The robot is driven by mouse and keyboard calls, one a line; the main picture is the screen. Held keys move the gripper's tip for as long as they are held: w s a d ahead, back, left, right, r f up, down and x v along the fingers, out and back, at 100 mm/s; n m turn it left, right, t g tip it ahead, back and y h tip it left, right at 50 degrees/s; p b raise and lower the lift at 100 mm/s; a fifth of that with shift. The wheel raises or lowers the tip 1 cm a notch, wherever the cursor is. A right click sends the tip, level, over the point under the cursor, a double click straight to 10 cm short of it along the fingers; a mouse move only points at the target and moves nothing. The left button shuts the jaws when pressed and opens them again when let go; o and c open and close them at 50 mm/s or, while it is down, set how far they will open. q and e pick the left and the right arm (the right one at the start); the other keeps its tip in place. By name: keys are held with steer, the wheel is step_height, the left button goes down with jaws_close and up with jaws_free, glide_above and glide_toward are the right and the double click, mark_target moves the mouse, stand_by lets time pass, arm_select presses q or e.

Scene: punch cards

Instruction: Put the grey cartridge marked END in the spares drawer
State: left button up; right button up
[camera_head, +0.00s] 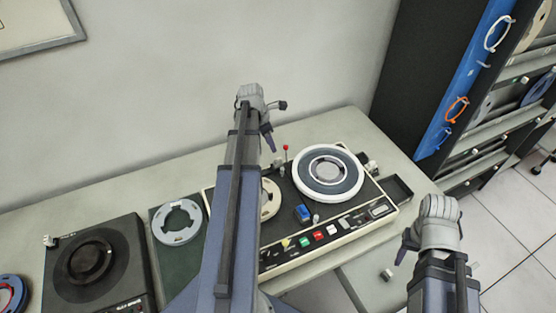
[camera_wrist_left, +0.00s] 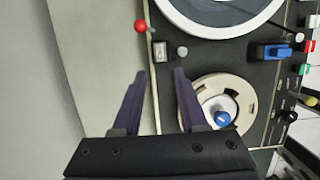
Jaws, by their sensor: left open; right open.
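A small grey block (camera_wrist_left: 160,51) with a pale top, probably the cartridge, stands at the deck edge just beyond my left fingertips in the left wrist view; no END marking is readable. It also shows in the head view (camera_head: 277,163). My left gripper (camera_wrist_left: 159,74) is open and empty, pointing at the block, which is not between its fingers. My right gripper (camera_head: 402,252) is open and empty at the lower right, near the desk's front edge. A panel with a small knob (camera_head: 387,274) shows below the desk edge, possibly the spares drawer; its label is unseen.
A red-knobbed lever (camera_wrist_left: 141,26) stands close to the block's left. The tape deck holds a large reel (camera_head: 328,172), a cream hub (camera_wrist_left: 222,100) and a blue block (camera_head: 303,212). A black tray (camera_head: 402,187) is at the desk's right. A rack stands beyond.

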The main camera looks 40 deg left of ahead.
mark_target(277, 159)
arm_select(q)
steer(key=shift+b+x, duration=4.45)
steer(key=shift+x, duration=0.3)
jaws_close()
steer(key=shift+r, duration=0.2)
steer(key=shift+w+d+p+v, duration=0.1)
steer(key=shift+w+p+v, duration=0.1)
steer(key=shift+p+v, duration=0.8)
steer(key=shift+w+d+p+v, duration=0.1)
steer(key=shift+w+p+v, duration=0.1)
steer(key=shift+p+v, duration=0.8)
steer(key=shift+w+d+p+v, duration=0.1)
steer(key=shift+w+p+v, duration=0.1)
steer(key=shift+p+v, duration=0.8)
steer(key=shift+w+d+f, duration=0.1)
